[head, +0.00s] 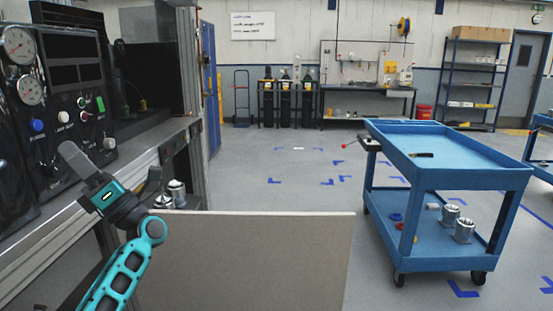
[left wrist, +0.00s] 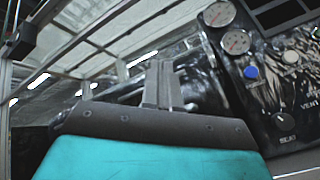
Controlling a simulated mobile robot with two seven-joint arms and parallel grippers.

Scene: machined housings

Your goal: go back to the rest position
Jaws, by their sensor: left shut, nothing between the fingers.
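My left gripper (head: 67,148) is in the head view at the left, in front of the black control panel (head: 65,85). Its fingers are together and hold nothing; they also show shut and empty in the left wrist view (left wrist: 161,66). The gripper points up and to the left, and I see no clear contact with the panel or the bench edge below it. My teal left arm comes up from the bottom left. My right gripper is in neither view.
The panel carries gauges (head: 18,45) and knobs. Metal housings (head: 177,192) stand behind a beige board (head: 255,255) in front. A blue cart (head: 515,182) at the right bears housings (head: 464,231) on its lower shelf. The floor between is clear.

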